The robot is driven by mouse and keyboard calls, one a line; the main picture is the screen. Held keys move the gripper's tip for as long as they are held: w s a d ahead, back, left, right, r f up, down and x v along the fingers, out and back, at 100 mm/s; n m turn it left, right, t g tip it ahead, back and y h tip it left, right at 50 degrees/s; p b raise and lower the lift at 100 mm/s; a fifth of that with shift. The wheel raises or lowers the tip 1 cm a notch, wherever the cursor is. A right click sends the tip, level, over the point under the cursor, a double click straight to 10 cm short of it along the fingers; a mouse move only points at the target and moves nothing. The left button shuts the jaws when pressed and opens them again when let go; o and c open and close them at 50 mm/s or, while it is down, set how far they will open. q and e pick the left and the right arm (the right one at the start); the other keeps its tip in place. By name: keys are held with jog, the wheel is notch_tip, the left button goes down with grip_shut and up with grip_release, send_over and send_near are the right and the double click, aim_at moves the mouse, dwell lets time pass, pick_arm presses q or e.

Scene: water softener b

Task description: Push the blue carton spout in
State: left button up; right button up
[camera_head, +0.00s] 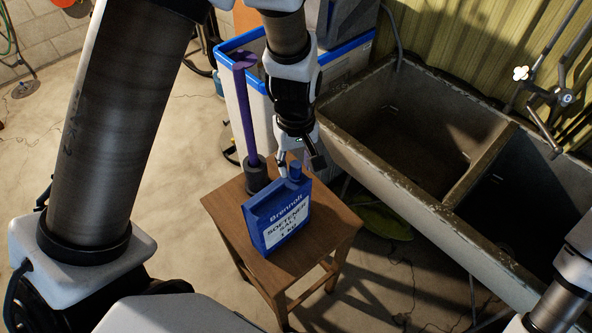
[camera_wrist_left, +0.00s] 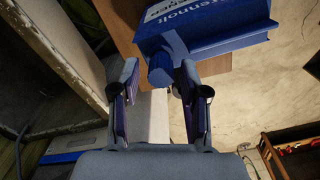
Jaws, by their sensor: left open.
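The blue carton (camera_head: 272,228), labelled as softener salt, stands upright on the wooden stool (camera_head: 330,226). Its blue spout (camera_head: 295,171) sticks out at the top right of the carton. The spout also shows in the left wrist view (camera_wrist_left: 161,72), with part of the carton (camera_wrist_left: 215,30) behind it. My left gripper (camera_head: 300,160) is above the carton top, open. In the left wrist view, the spout appears between the open fingertips (camera_wrist_left: 158,75); I cannot tell whether they touch it. My right gripper is out of view.
A purple rod (camera_head: 246,115) with a dark base stands on the stool, left of my left gripper. A white bin with a blue rim (camera_head: 345,52) stands behind. A concrete double sink (camera_head: 400,150) is to the right. Open floor (camera_head: 170,190) lies left of the stool.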

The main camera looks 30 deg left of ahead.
aim_at(295, 164)
pick_arm(q)
jog(key=shift+s+r, duration=0.15)
jog(key=shift+s, duration=0.15)
jog(key=shift+w, duration=0.25)
grip_shut()
jog(key=shift+f, duration=0.6)
jog(key=shift+o, duration=1)
grip_release()
jog(key=shift+r, duration=0.1)
notch_tip(295, 164, up, 12)
